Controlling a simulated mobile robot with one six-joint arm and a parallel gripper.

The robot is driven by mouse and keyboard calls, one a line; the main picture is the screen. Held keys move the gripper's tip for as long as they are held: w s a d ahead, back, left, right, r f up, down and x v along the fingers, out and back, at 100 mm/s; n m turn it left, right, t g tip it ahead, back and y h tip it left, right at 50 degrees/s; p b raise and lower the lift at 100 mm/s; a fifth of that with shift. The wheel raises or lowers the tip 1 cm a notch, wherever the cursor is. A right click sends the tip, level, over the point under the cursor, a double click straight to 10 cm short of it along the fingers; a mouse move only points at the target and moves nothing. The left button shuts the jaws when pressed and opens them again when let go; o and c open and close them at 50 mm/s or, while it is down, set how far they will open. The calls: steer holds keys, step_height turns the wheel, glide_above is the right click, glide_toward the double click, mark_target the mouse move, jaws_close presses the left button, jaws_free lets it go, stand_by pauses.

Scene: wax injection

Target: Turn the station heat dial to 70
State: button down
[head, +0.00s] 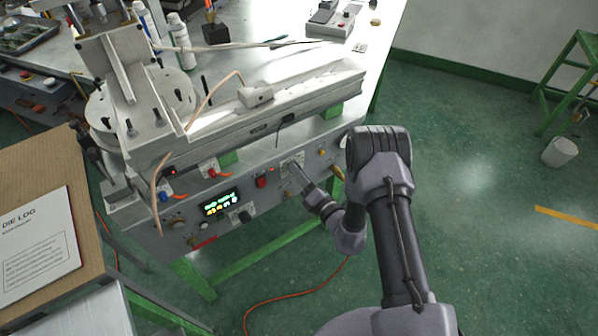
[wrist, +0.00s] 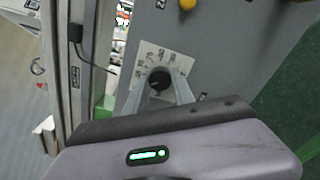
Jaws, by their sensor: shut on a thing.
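The station heat dial (wrist: 158,82) is a dark round knob on a pale square scale plate (wrist: 150,57) on the grey front panel. The wrist view shows it between the two fingers of my gripper (wrist: 162,88), which is shut on it. The scale numbers are too small to read, and so is the dial's setting. In the head view my gripper (head: 294,168) reaches the panel right of the red button, and its fingers hide most of the dial.
A lit display (head: 221,203), a red button (head: 261,182) and a black knob (head: 244,215) sit left of my gripper on the panel. A yellow knob (wrist: 187,4) is near the dial. A cardboard box (head: 90,190) stands at left.

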steer(key=m+p, duration=0.1)
steer(key=m, duration=1)
steer(key=shift+m, duration=0.3)
stand_by(0.4)
steer(key=c, duration=1.1)
jaws_free()
steer(key=shift+o, duration=0.2)
steer(key=shift+s+d, duration=0.1)
steer(key=p+v, duration=0.4)
steer(key=v, duration=1.3)
